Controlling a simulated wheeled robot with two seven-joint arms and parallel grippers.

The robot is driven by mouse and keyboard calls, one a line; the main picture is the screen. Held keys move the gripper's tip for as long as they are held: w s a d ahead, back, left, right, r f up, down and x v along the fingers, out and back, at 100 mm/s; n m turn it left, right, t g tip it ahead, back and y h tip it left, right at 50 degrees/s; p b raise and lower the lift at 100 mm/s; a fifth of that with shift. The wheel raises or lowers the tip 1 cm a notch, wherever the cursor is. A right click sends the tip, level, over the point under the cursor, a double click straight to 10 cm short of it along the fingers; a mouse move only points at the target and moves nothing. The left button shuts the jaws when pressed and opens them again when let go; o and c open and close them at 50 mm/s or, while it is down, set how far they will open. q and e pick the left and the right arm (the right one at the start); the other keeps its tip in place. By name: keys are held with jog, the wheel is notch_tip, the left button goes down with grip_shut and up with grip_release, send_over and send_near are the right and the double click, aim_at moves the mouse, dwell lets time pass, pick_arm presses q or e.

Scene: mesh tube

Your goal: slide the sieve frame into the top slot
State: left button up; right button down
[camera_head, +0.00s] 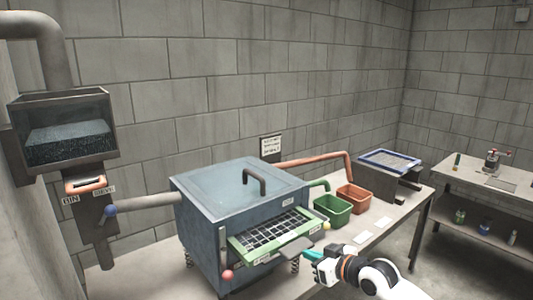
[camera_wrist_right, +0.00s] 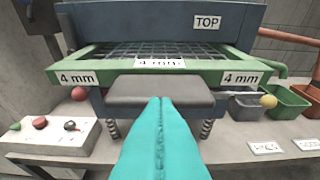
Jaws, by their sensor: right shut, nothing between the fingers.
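The green sieve frame (camera_head: 272,234) with dark mesh and "4 mm" labels sits in the front opening of the blue-grey box (camera_head: 200,240), with its front part sticking out. The wrist view shows the frame (camera_wrist_right: 100,72) below the box's "TOP" label (camera_wrist_right: 207,22). A grey tab (camera_wrist_right: 160,90) juts from the middle of the frame's front. My right gripper (camera_head: 310,256) is shut and empty, its teal fingertips (camera_wrist_right: 160,102) right at the tab's front edge. I cannot tell whether they touch it. My left gripper is not in view.
A green bin (camera_head: 332,210) and an orange bin (camera_head: 354,198) stand right of the box. A blue-rimmed tray (camera_head: 390,160) is on a stand behind them. A hopper (camera_head: 65,130) hangs at left. Knobs (camera_head: 227,275) flank the frame. A side table (camera_head: 490,178) stands at right.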

aim_at(293, 242)
jog(key=b+x, duration=0.1)
jog(key=x, duration=0.4)
jog(key=shift+r+b, duration=0.2)
jog(key=shift+b, duration=0.15)
jog(key=shift+w+a+r+b, duration=0.25)
jog(key=shift+w+a+b, duration=0.05)
jog(key=shift+w, duration=0.05)
jog(key=shift+w+a+b, duration=0.35)
jog(key=shift+w+b, duration=0.05)
jog(key=shift+w, duration=0.2)
jog(key=shift+w+a+r+b, duration=0.1)
jog(key=shift+w+a+b, duration=1.05)
jog(key=shift+w+b, duration=0.25)
jog(key=shift+d+r+p, duration=0.1)
jog(key=shift+p, duration=0.35)
jog(key=s+d+p, duration=0.2)
jog(key=s, duration=0.1)
jog(key=shift+d+p, duration=0.15)
jog(key=shift+p, duration=0.2)
jog(key=shift+s+d+p, duration=0.9)
jog(key=shift+s+d, duration=0.05)
jog(key=shift+s, duration=0.3)
